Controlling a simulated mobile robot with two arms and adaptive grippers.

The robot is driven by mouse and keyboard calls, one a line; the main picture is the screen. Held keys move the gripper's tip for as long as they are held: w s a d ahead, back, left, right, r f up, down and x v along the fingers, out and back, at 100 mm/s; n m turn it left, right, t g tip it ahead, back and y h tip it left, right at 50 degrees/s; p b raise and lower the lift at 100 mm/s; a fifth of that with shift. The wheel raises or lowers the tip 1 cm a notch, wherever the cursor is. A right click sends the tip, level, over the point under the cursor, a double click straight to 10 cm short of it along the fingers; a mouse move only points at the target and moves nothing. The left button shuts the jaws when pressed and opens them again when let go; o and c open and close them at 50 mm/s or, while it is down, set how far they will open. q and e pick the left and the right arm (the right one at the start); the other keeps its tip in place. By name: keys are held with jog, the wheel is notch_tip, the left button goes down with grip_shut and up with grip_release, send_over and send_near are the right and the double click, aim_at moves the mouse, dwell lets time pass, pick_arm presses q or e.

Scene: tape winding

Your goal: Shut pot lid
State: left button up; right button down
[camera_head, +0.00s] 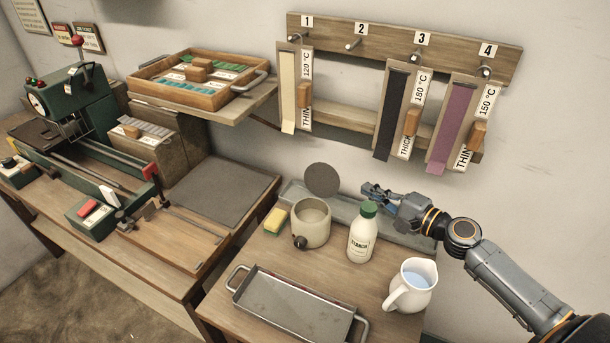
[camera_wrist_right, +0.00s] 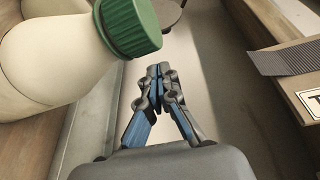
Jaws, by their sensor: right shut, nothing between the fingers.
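The beige pot (camera_head: 310,226) stands on the right table with its mouth uncovered and a dark knob low on its front. Its round dark lid (camera_head: 322,180) stands raised, nearly upright, at the pot's back rim. My right gripper (camera_head: 367,191) is shut and empty, to the right of the lid and apart from it, behind the starch bottle (camera_head: 361,238). In the right wrist view, the closed fingers (camera_wrist_right: 157,72) point away beside the bottle's green cap (camera_wrist_right: 131,27). My left gripper is out of view.
A yellow sponge (camera_head: 275,221) lies left of the pot. A metal tray (camera_head: 293,307) and a white jug of water (camera_head: 410,287) stand in front. Tape samples hang from the wall rack (camera_head: 400,58) above my right gripper.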

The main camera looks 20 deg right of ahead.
aim_at(324, 178)
pick_arm(q)
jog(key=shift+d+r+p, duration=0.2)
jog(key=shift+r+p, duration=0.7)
jog(key=shift+p, duration=0.25)
pick_arm(e)
jog(key=r+x, duration=0.1)
jog(key=x, duration=0.9)
jog(key=shift+w+a+r+m+t, duration=0.2)
jog(key=shift+w+r+m+t, duration=0.1)
jog(key=shift+r+m, duration=0.1)
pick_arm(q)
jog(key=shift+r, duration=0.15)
pick_arm(e)
jog(key=shift+s, duration=0.1)
pick_arm(q)
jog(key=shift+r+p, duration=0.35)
jog(key=shift+p, duration=0.15)
pick_arm(e)
jog(key=shift+s+a+r, duration=0.25)
jog(key=shift+a+r, duration=0.05)
jog(key=shift+a, duration=0.05)
